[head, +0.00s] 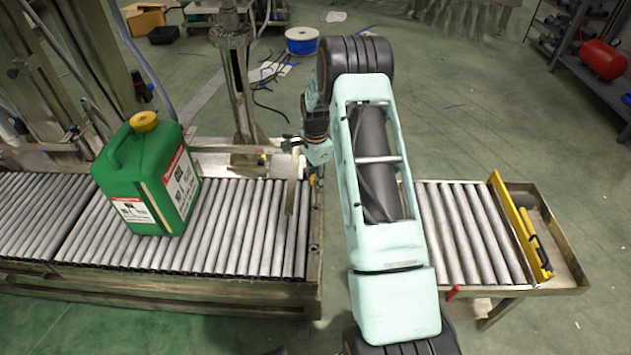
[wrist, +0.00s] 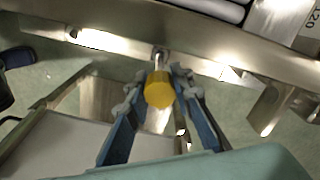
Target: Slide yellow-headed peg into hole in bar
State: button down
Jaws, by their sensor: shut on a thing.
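In the wrist view the yellow-headed peg (wrist: 158,90) is between the two blue-grey fingers of my gripper (wrist: 158,80), which is shut on its head. Its short metal shaft points up the picture toward the long metal bar (wrist: 215,62). The shaft's end meets or overlaps the bar's edge; I cannot tell whether it is inside the hole. The hole itself is not clearly visible. In the head view my gripper (head: 303,150) is by the back end of the roller conveyor, partly hidden by my arm, and the peg cannot be made out.
A green jerrycan (head: 150,178) with a yellow cap stands on the left roller conveyor (head: 235,235). A shorter roller section (head: 470,235) with a yellow stop bar (head: 518,225) is at the right. A metal post (head: 237,90) rises behind the conveyor. Open floor lies behind my arm.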

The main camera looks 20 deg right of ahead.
aim_at(316, 206)
jog(key=shift+f+b, duration=1.15)
jog(key=shift+f, duration=0.85)
jog(key=c, duration=1.6)
grip_release()
notch_tip(316, 206, up, 12)
